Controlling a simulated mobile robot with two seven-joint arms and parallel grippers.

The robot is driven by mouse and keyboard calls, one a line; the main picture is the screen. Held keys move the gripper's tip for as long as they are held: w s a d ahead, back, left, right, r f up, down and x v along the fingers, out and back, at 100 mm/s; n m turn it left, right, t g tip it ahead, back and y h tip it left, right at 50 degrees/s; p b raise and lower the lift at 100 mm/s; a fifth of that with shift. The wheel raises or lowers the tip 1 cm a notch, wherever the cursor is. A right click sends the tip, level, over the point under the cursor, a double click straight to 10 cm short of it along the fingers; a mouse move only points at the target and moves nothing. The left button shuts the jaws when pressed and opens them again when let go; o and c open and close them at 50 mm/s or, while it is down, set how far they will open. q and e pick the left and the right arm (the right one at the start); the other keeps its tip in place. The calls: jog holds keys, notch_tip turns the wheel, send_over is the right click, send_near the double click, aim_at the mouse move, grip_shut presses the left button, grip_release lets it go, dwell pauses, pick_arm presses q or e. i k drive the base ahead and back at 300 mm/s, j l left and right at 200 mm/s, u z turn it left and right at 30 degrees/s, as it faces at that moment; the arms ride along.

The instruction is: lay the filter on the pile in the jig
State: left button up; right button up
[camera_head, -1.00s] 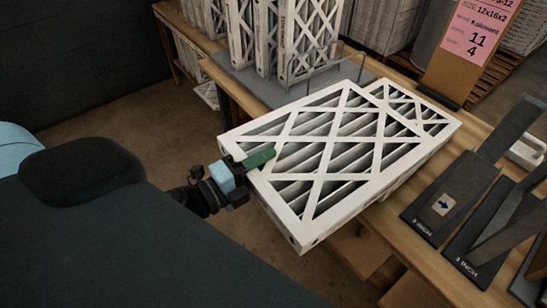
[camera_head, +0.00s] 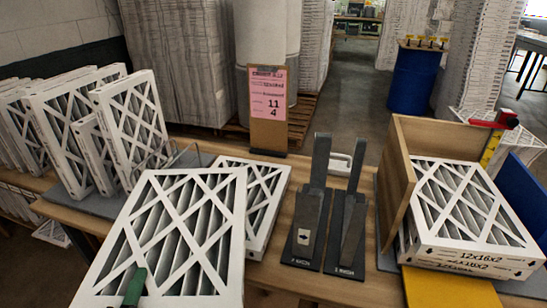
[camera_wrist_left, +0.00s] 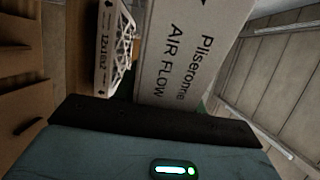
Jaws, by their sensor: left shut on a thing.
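My left gripper (camera_head: 135,287) is shut on the near edge of a white-framed pleated filter (camera_head: 168,232); only a green fingertip shows over its face in the head view. The held filter is in front of the table at lower left, overlapping another filter (camera_head: 262,206) on the table in the picture. In the left wrist view the edge of a filter (camera_wrist_left: 185,60) fills the top middle, printed "AIR FLOW". The jig (camera_head: 397,175), with a wooden side wall, stands at right and holds a pile of filters (camera_head: 470,212) lying flat. My right gripper is not in view.
Two black gauges (camera_head: 307,225) (camera_head: 345,230) lie between the held filter and the jig. A card on a wooden stand (camera_head: 268,110) is behind. Upright filters (camera_head: 130,130) stand in a rack at left. A yellow piece (camera_head: 450,288) lies before the jig; a red-handled part (camera_head: 497,121) rises behind it.

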aim_at(482, 227)
jog(key=l+u, duration=0.15)
jog(key=u, duration=0.3)
jog(key=k+l+u, duration=0.1)
jog(key=u, duration=0.35)
jog(key=l+u, duration=0.15)
jog(key=u, duration=0.3)
jog(key=k+u, duration=0.15)
jog(key=u, duration=0.35)
jog(key=k+l, duration=0.1)
jog(key=k, duration=0.65)
jog(key=k+l+z, duration=0.2)
jog(key=k, duration=0.55)
jog(key=k+z, duration=0.1)
jog(key=z, duration=0.25)
jog(key=k+l+z, duration=0.1)
jog(key=z, duration=0.25)
jog(key=k+l+z, duration=0.1)
jog(key=z, duration=0.25)
